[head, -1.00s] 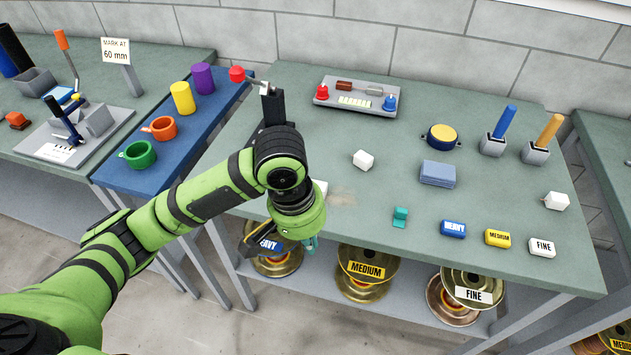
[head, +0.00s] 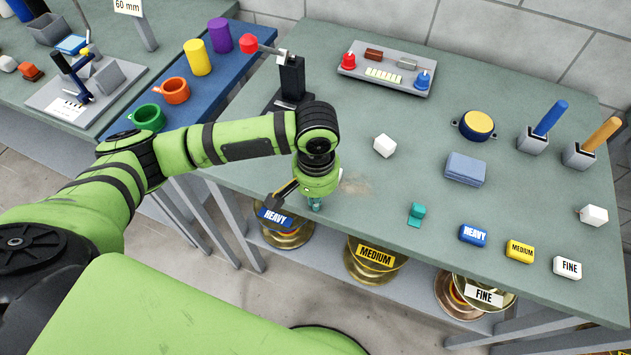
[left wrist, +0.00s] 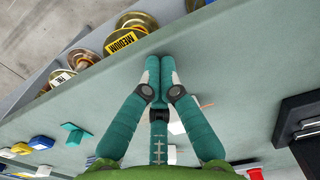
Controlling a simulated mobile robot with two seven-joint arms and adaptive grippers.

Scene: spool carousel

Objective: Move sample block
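A small white block (head: 385,146) stands on the green-grey table, right of my left arm. Another white block (head: 593,215) stands near the table's right side. The pictures do not show which is the sample block. My left gripper (head: 315,207) points down at the table's front edge, left of the first block and apart from it. In the left wrist view its teal fingers (left wrist: 160,62) are together, with nothing visible held between them. A pale thing (left wrist: 177,127) lies partly hidden behind the fingers. My right gripper is not in view.
Heavy (head: 474,235), medium (head: 520,251) and fine (head: 567,267) label blocks line the front right, beside a teal piece (head: 416,214). Blue pads (head: 466,169), a yellow-topped round container (head: 476,125) and a control panel (head: 388,75) stand behind. A dark post (head: 291,78) stands behind my arm.

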